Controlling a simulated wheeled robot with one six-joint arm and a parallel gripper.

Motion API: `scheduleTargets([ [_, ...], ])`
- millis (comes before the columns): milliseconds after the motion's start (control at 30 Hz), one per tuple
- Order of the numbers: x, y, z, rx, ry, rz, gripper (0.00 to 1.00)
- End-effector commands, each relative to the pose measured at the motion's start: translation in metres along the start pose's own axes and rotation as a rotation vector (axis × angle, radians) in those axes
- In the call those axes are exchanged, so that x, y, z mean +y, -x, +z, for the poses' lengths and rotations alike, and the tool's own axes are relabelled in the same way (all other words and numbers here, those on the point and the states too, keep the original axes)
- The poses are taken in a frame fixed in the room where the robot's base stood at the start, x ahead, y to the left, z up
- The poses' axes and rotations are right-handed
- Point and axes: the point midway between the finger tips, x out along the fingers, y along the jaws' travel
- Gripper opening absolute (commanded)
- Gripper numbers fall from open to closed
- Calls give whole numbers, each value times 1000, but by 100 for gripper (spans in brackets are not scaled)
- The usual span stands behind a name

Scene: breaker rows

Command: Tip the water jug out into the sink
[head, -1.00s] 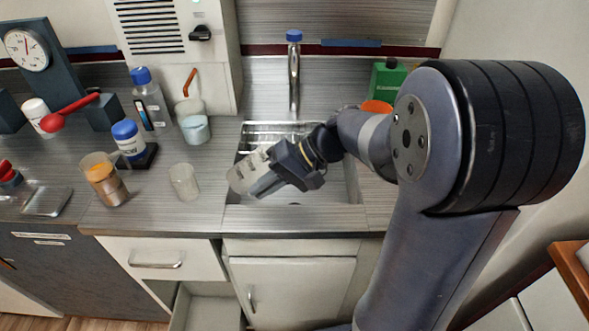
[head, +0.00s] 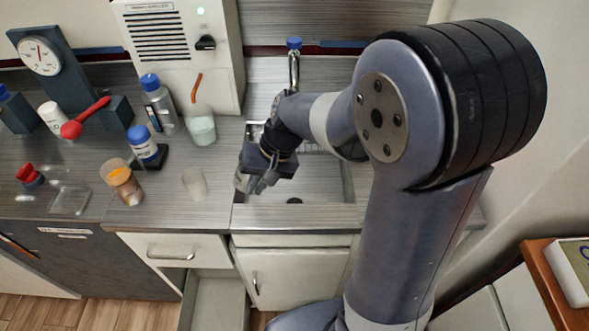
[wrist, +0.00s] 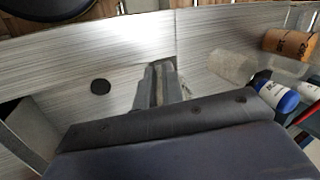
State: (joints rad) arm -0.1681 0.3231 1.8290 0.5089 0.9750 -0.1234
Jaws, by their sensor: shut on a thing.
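My gripper (head: 252,184) is over the left side of the sink (head: 325,182), pointing down and to the left. It is shut on the water jug (head: 241,181), a clear vessel of which only a small part shows beside the fingers in the head view. The jug's tilt and any water in it cannot be made out. In the wrist view the fingers (wrist: 160,85) show at the sink's edge, with the round drain (wrist: 101,87) to their left.
A clear cup (head: 195,184) stands on the counter just left of the sink. An amber jar (head: 123,184) and a blue-capped bottle (head: 143,147) are further left. The faucet (head: 294,65) rises behind the sink. A drawer (head: 217,302) stands open below the counter.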

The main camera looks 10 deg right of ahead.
Motion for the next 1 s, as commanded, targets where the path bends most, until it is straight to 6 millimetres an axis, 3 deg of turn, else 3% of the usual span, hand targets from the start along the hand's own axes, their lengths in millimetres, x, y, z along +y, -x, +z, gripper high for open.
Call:
scheduleTargets([
  [567,-23,8,0,-6,2,239,0],
  [1000,-28,-6,0,-6,-2,405,0],
])
